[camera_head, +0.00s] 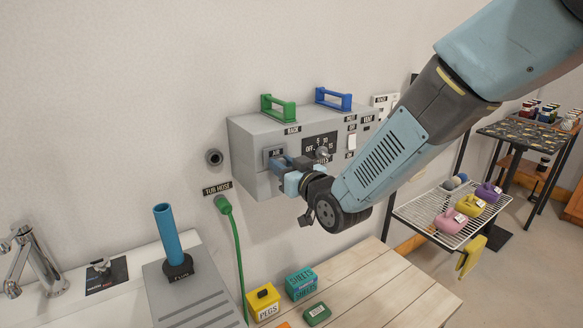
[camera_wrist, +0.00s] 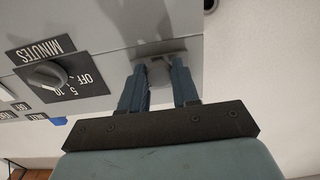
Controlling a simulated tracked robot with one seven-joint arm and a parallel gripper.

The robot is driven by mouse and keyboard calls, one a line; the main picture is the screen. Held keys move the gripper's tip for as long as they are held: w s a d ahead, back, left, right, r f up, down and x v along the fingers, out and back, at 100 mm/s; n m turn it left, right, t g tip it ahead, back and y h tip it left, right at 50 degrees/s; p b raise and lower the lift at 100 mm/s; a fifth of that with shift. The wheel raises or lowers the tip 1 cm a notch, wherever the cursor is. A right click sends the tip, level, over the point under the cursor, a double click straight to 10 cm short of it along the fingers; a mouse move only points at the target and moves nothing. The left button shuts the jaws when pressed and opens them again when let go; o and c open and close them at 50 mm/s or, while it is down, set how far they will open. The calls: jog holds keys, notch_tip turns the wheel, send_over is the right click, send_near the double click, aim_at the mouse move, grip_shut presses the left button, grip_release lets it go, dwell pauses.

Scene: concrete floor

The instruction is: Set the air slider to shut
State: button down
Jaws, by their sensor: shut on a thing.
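The grey control box (camera_head: 245,150) is fixed to the wall. In the wrist view, the slider's round grey knob (camera_wrist: 158,73) sits between my two fingers in front of a grey plate. My gripper (camera_head: 281,164) is shut on this knob; its fingers also show in the wrist view (camera_wrist: 159,84). The slider's exact position along its travel cannot be told.
A minutes dial (camera_wrist: 46,75) is beside the slider; it also shows in the head view (camera_head: 322,152). Green (camera_head: 278,108) and blue (camera_head: 333,99) racks stand on the box. A green hose (camera_head: 237,245) hangs at the left. A wooden bench (camera_head: 370,290) with small boxes lies below.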

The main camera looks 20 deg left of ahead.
jog(key=shift+w+r, duration=0.15)
jog(key=shift+r, duration=0.15)
jog(key=c, duration=1.1)
grip_release()
jog(key=shift+c, duration=0.2)
jog(key=shift+o, duration=1.4)
jog(key=shift+f, duration=0.1)
